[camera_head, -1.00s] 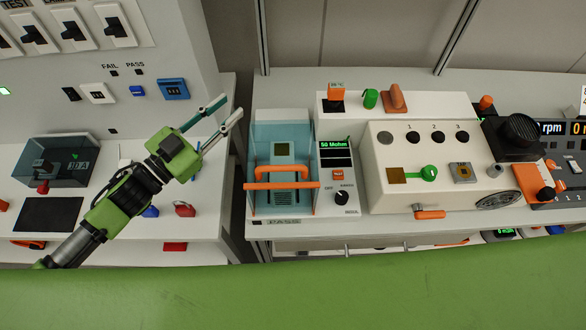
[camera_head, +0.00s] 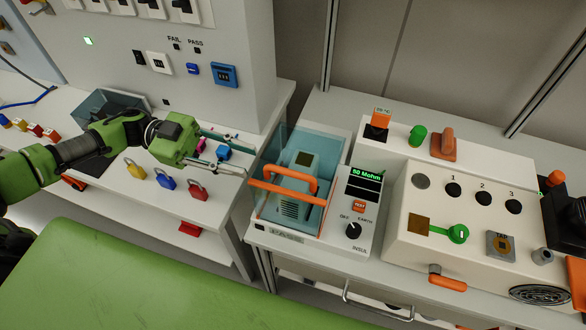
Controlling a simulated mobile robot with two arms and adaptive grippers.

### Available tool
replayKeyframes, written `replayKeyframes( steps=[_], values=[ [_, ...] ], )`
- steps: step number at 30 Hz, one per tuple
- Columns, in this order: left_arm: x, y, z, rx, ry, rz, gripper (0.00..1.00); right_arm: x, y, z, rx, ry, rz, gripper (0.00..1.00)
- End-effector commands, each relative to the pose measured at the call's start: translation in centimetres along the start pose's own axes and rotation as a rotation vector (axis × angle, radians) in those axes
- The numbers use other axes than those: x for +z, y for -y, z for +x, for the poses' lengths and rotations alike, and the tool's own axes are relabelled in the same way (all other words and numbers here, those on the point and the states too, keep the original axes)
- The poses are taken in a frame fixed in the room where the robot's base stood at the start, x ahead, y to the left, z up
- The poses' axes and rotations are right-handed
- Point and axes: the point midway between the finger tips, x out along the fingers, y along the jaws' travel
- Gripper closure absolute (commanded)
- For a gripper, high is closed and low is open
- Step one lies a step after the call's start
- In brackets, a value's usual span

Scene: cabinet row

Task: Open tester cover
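The tester (camera_head: 343,222) is a white box on the bench in mid-picture, with a green "50 Mohm" display, an orange TEST button and a black knob. Its clear bluish cover (camera_head: 267,177) stands over the left bay, with an orange handle (camera_head: 284,190) at the front. A light blue device shows through it; the cover looks closed. My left gripper (camera_head: 243,160) comes in from the left, fingers spread and pointing right. The fingertips are empty and close to the cover's left side in the picture; I cannot tell whether they touch. My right gripper is out of view.
A white panel box (camera_head: 470,215) with an orange handle stands right of the tester. Yellow, blue and red padlocks (camera_head: 166,179) sit on the left bench below my arm. A gap separates the two benches. My green body fills the lower left.

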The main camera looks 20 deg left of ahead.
Motion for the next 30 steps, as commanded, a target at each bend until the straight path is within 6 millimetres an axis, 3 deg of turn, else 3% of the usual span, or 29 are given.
replayKeyframes(
  steps=[9,15,28,30],
  values=[
    [-0.5,0.1,7.0,0.001,-0.004,0.001,0.74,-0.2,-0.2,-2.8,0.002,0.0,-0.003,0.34],
    [-0.2,0.1,9.7,0.0,-0.002,0.002,0.74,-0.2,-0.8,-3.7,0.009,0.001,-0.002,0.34],
    [0.0,0.0,10.7,-0.001,0.0,0.002,0.74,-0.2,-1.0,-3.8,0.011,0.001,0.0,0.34],
    [0.0,0.0,10.7,-0.001,0.0,0.002,0.89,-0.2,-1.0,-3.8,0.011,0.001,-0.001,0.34]
  ],
)
